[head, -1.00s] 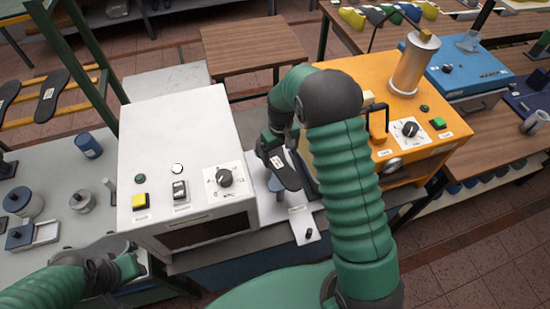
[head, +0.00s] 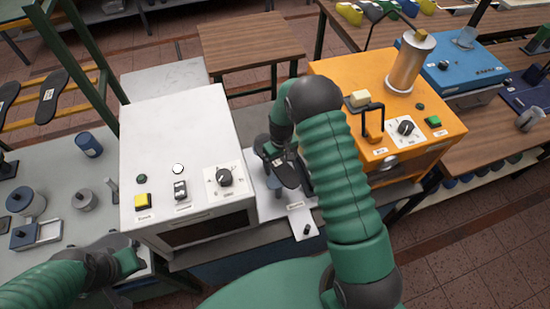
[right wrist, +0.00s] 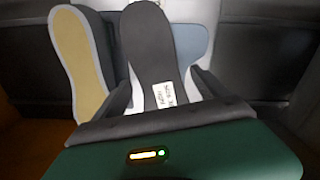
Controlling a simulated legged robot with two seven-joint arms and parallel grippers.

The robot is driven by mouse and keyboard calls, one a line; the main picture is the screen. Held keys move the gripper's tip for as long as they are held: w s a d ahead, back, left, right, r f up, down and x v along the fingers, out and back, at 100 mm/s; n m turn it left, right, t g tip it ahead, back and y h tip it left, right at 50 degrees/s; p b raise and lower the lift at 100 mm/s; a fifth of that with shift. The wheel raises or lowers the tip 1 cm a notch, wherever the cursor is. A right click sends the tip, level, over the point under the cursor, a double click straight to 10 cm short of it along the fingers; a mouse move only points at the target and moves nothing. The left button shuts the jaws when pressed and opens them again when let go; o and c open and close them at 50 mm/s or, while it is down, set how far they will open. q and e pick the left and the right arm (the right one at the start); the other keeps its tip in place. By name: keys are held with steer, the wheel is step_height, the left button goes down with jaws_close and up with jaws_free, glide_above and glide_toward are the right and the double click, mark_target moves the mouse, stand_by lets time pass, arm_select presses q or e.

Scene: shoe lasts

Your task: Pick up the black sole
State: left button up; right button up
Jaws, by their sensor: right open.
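A black sole (head: 290,173) with a white label sits between the white machine and the orange machine. In the right wrist view the sole (right wrist: 150,50) lies between the two fingers of my right gripper (right wrist: 162,92), its label near the palm. The jaws are open around it. In the head view my right gripper (head: 268,150) is at the sole's upper left end, partly hidden by my own arm. My left gripper (head: 130,260) is low at the left, in front of the white machine, away from the sole; its jaw state is unclear.
A yellow-faced sole shape (right wrist: 82,65) with a grey edge stands close left of the fingers. The white machine (head: 185,130) and the orange machine (head: 440,95) flank the narrow space. More dark soles (head: 50,95) lie on a yellow rack at the left.

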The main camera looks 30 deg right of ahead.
mark_target(281, 165)
steer(key=shift+f, duration=0.15)
steer(key=shift+c, duration=0.2)
steer(key=shift+a, duration=0.1)
steer(key=c, duration=1.6)
steer(key=shift+d+r+p, duration=0.2)
steer(key=shift+r+p, duration=0.2)
steer(key=shift+r, duration=0.2)
steer(key=shift+c, duration=0.2)
step_height(281, 165, up, 2)
steer(key=shift+w+d+r+b, duration=0.1)
steer(key=shift+w+b, duration=0.05)
steer(key=shift+b, duration=0.7)
step_height(281, 165, up, 7)
steer(key=b, duration=0.1)
steer(key=shift+a+r, duration=0.15)
steer(key=shift+a, duration=0.1)
